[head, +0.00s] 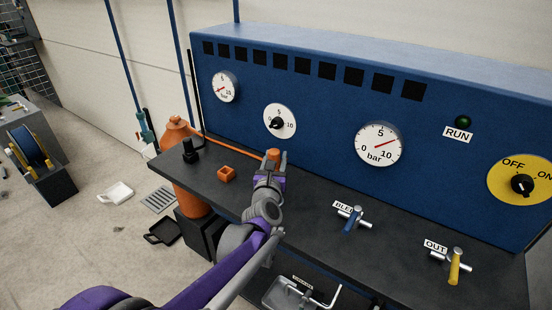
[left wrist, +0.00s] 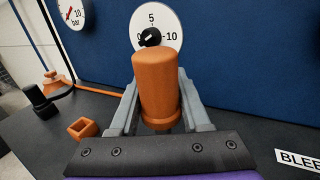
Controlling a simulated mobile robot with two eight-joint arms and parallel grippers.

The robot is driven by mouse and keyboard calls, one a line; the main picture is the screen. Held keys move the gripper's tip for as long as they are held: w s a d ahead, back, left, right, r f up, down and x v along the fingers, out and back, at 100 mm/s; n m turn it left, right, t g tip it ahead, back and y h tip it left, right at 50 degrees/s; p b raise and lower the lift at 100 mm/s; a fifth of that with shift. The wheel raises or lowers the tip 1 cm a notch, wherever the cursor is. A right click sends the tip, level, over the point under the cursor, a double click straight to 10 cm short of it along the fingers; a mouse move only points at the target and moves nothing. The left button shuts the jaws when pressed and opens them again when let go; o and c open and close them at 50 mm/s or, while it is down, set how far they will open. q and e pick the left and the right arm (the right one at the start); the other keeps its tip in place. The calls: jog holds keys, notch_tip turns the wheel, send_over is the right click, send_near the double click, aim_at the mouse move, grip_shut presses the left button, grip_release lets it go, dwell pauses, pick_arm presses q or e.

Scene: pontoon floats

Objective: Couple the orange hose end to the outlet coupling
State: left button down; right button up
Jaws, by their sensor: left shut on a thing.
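The orange hose end (head: 273,154) is a thick orange cylinder. It shows large in the left wrist view (left wrist: 157,88), upright between the jaws. My left gripper (head: 271,165) is shut on it, over the back part of the dark bench. A thin orange hose (head: 232,144) runs from it to the left. At the right of the bench is a valve marked OUT, with a yellow handle (head: 455,267) and a metal pipe stub (head: 437,255). Which part is the outlet coupling I cannot tell for certain. My right gripper is not in view.
An orange square socket (head: 227,174) and a black fitting (head: 190,151) stand on the bench (head: 310,206) at left. The blue panel (head: 310,112) with gauges rises behind. A BLEED valve with a blue handle (head: 351,222) stands between my gripper and the OUT valve.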

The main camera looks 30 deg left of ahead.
pick_arm(q)
jog(key=shift+d+r, duration=0.1)
jog(key=shift+f+b, duration=1.3)
jog(key=shift+f, duration=1.7)
jog(key=shift+p, duration=0.45)
jog(key=shift+f+b, duration=1.2)
jog(key=shift+f, duration=0.8)
jog(key=shift+c, duration=1.4)
grip_release()
jog(key=v, duration=1)
jog(key=shift+s+d, duration=0.15)
jog(key=shift+s, duration=0.25)
